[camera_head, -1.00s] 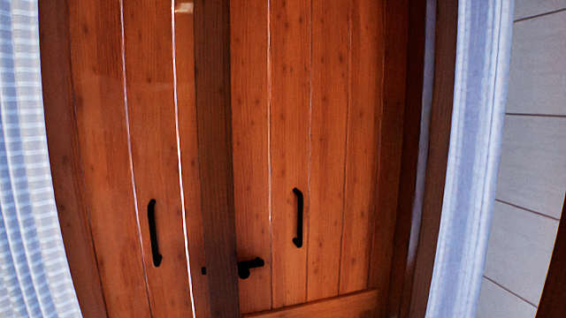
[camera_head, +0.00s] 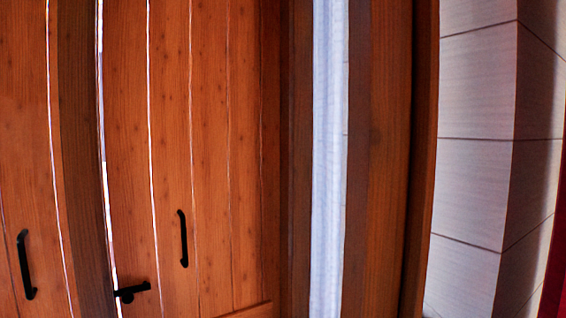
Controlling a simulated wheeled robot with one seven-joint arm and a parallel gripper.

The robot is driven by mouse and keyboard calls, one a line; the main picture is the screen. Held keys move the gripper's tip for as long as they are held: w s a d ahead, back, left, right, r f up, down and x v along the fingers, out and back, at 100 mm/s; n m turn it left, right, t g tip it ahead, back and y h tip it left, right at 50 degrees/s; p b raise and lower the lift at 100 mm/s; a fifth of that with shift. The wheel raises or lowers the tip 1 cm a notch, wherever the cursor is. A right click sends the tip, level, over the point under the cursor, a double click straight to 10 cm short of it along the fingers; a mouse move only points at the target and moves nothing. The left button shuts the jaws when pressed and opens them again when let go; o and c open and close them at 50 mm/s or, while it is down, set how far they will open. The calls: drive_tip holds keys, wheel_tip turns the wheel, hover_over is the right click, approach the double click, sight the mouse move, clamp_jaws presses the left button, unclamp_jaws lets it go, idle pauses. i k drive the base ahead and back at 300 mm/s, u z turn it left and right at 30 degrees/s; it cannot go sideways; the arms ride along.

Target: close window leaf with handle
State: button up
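Tall wooden panels fill the left half of the head view. A dark vertical post (camera_head: 80,150) stands in front of them, with a thin bright gap along its right side. A black lever handle (camera_head: 133,291) shows low at the post's right edge. A black pull handle (camera_head: 183,238) is on the panel to its right (camera_head: 210,130), and another pull handle (camera_head: 26,265) is at the left edge. A wide upright wooden member (camera_head: 378,150) stands right of centre; I cannot tell whether it is an open leaf. My gripper is not in view.
A pale blue curtain (camera_head: 328,160) shows as a narrow strip between dark upright members. A light tiled or panelled wall (camera_head: 476,190) with a corner is on the right. A dark red edge (camera_head: 555,270) shows at the lower right.

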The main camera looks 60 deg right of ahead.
sight(394, 45)
drive_tip(key=u, duration=0.05)
drive_tip(key=k, duration=1.85)
drive_tip(key=z, duration=1)
drive_tip(key=i, duration=0.5)
drive_tip(key=z, duration=0.45)
drive_tip(key=k, duration=0.85)
drive_tip(key=u, duration=0.4)
drive_tip(key=i, duration=0.5)
